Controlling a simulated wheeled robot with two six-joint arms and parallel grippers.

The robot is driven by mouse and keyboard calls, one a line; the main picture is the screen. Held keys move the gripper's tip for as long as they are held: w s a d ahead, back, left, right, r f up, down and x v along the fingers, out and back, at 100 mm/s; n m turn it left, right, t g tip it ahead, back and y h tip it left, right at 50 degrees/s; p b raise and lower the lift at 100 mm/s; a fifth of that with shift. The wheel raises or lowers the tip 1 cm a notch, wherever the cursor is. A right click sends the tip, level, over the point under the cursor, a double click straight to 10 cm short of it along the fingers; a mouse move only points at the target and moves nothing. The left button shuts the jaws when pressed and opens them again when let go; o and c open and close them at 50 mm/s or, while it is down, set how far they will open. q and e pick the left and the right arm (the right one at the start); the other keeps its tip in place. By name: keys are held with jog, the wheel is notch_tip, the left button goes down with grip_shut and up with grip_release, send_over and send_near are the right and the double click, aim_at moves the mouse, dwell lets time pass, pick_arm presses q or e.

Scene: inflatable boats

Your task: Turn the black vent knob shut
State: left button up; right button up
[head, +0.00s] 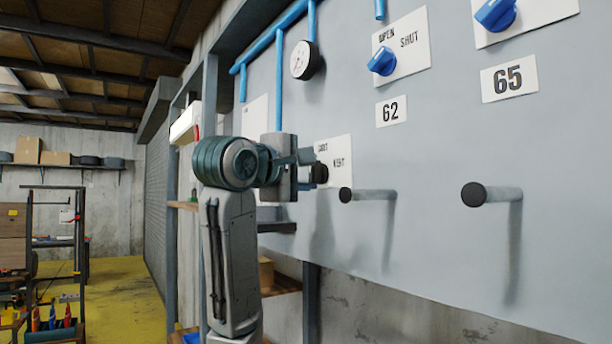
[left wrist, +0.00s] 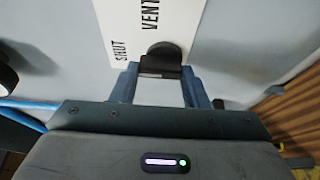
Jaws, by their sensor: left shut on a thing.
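The black vent knob (head: 320,173) sits on a white plate (head: 341,158) on the grey panel, partly hidden by my left gripper (head: 308,171) in the head view. In the left wrist view the knob (left wrist: 163,57) stands between the two fingers of my left gripper (left wrist: 161,88), which is shut on it. The white plate (left wrist: 125,22) there carries the words SHUT and VENT, turned sideways. Which mark the knob points to cannot be told. My right gripper is not in view.
Two black-ended pegs (head: 346,195) (head: 474,194) stick out of the panel to the right of the knob. Blue valve knobs (head: 382,61) and a round gauge (head: 304,60) with blue pipes are above. Yellow floor (head: 115,300) lies open at the left.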

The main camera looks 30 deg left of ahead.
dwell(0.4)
pick_arm(q)
jog(key=o, duration=1)
jog(key=shift+s+f+b, duration=0.1)
jog(key=shift+s+b, duration=0.25)
jog(key=s+p, duration=0.3)
jog(key=s, duration=0.7)
jog(key=shift+s+p, duration=0.1)
jog(key=shift+p, duration=0.25)
jog(key=shift+a, duration=0.1)
